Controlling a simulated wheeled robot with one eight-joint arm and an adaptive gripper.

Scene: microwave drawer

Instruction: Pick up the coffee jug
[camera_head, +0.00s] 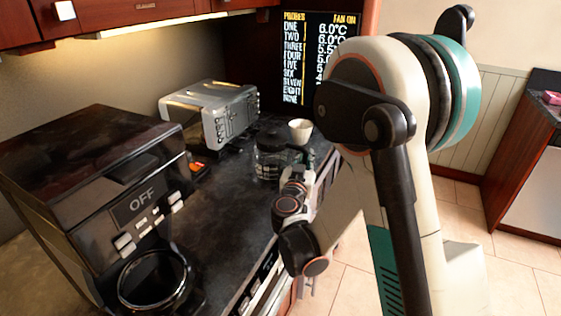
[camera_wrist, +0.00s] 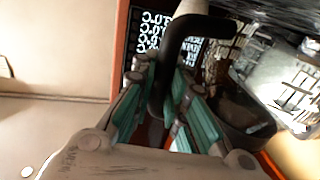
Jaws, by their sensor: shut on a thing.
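The coffee jug (camera_head: 268,160) stands on or just above the dark counter, with a black lid and a dark glass body; I cannot tell whether its base touches. My gripper (camera_head: 303,165) is at its right side, partly hidden by my own wrist. In the wrist view, my gripper (camera_wrist: 168,95) has its teal-padded fingers shut on the jug's curved black handle (camera_wrist: 190,35). The jug's dark body (camera_wrist: 240,112) shows to the right of the fingers there.
A silver toaster (camera_head: 212,112) stands behind the jug to the left, and a white cup (camera_head: 300,131) just behind it. A black appliance marked OFF (camera_head: 95,170) fills the left, with a round dark vessel (camera_head: 155,282) at its front. Open floor (camera_head: 470,215) lies right.

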